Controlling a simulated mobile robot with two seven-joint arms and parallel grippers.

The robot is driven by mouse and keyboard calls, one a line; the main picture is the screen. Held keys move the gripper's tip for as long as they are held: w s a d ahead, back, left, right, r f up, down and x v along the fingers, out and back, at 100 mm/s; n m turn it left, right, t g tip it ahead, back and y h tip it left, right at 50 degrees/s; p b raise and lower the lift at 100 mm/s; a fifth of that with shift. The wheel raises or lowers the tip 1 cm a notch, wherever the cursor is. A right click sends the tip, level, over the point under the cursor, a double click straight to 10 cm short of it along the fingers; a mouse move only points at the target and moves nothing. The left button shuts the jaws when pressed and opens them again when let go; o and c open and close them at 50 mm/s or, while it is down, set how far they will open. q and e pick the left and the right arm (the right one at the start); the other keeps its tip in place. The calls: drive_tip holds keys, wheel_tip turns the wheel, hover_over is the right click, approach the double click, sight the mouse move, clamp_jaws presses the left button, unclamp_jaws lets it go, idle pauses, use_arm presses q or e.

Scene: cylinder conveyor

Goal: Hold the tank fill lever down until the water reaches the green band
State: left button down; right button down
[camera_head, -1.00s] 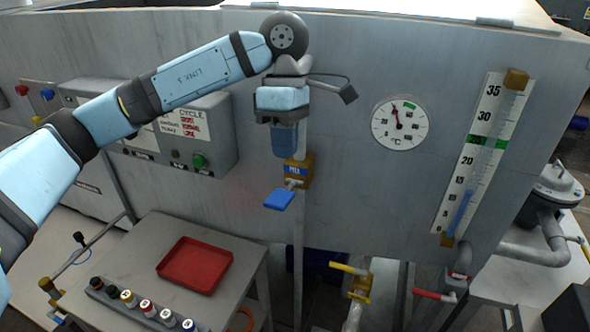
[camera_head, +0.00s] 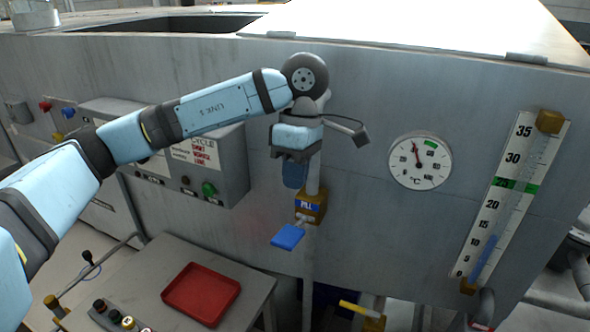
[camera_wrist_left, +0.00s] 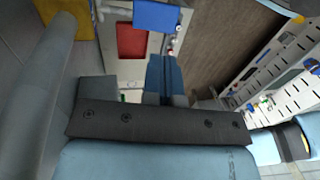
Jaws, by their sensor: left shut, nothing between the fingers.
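The tank fill lever is a blue paddle (camera_head: 288,237) on a brass valve (camera_head: 311,206) labelled FILL, on the grey tank's front wall. My left gripper (camera_head: 294,186) is shut and empty, fingers pointing down, just above the paddle and beside the valve. In the left wrist view the closed fingers (camera_wrist_left: 165,80) lie a little apart from the blue paddle (camera_wrist_left: 157,16). The level gauge (camera_head: 512,200) stands at the right; its blue water column (camera_head: 485,258) ends between about 10 and 15, below the green band (camera_head: 515,186). My right gripper is out of view.
A round temperature dial (camera_head: 419,161) sits between lever and gauge. A control box (camera_head: 232,165) with a green button is left of the lever. Below stands a table (camera_head: 145,271) with a red tray (camera_head: 201,293). A yellow-handled valve (camera_head: 362,310) is low down.

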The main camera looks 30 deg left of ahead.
sight(289, 236)
use_arm(q)
drive_tip(key=p+x, duration=0.2)
drive_tip(key=x, duration=0.7)
drive_tip(key=shift+a+f, duration=0.1)
drive_tip(key=shift+s+f, duration=0.15)
drive_tip(key=shift+f, duration=0.3)
drive_tip(key=shift+f, duration=0.1)
